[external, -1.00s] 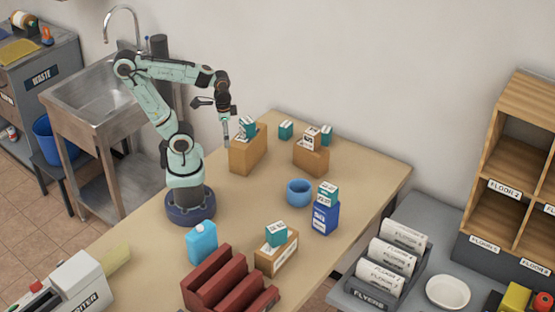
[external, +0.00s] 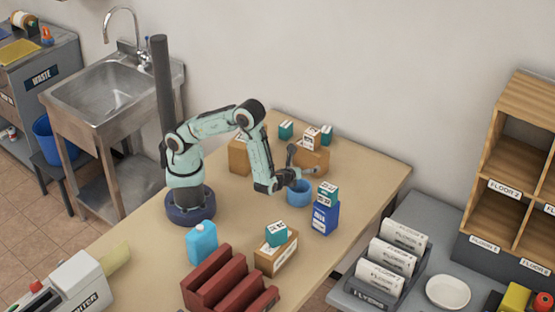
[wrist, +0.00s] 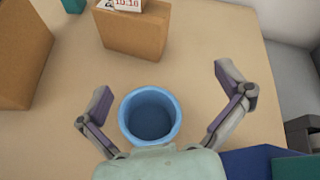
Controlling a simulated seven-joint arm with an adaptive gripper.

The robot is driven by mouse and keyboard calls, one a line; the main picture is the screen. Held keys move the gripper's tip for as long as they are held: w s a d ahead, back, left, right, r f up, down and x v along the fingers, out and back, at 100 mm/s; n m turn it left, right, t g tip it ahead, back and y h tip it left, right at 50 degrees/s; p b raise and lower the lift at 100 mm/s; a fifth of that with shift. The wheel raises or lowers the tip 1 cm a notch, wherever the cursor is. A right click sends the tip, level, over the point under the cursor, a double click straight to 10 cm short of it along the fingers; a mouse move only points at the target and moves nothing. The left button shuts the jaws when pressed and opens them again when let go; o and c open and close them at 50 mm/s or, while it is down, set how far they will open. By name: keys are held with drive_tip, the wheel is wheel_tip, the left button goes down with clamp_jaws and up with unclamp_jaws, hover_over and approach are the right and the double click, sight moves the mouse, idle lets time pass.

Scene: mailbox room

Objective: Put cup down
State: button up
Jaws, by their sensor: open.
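The blue cup (external: 298,194) stands upright on the wooden table, left of the dark blue box. In the wrist view the cup (wrist: 150,117) shows its open rim and empty inside. My gripper (wrist: 168,92) is open, with one finger on each side of the cup and a gap on both sides. The gap is wider on the right. In the external view my gripper (external: 301,170) is low beside the cup, and my arm hides part of it.
A dark blue box (external: 325,218) with a small teal-and-white box on top stands close to the cup's right. Cardboard boxes (external: 312,160) stand behind it. A red rack (external: 228,280), a blue jug (external: 202,242) and another cardboard box (external: 276,255) stand nearer the front.

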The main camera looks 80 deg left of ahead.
sight(292, 195)
drive_tip(key=s+d+f+m, duration=0.1)
drive_tip(key=f, duration=0.1)
drive_tip(key=s+d+f+m, duration=0.1)
drive_tip(key=s+f+m, duration=0.1)
drive_tip(key=f, duration=0.1)
drive_tip(key=s+d+f+m+t, duration=0.1)
drive_tip(key=f, duration=0.2)
drive_tip(key=shift+s, duration=0.25)
drive_tip(key=shift+s+d+f+m, duration=0.15)
drive_tip(key=shift+d+f+m, duration=0.15)
drive_tip(key=shift+m, duration=0.2)
drive_tip(key=shift+w+a, duration=0.1)
drive_tip(key=shift+w, duration=0.15)
drive_tip(key=x, duration=0.6)
drive_tip(key=shift+w+f, duration=0.1)
drive_tip(key=shift+h, duration=0.3)
drive_tip(key=c, duration=0.8)
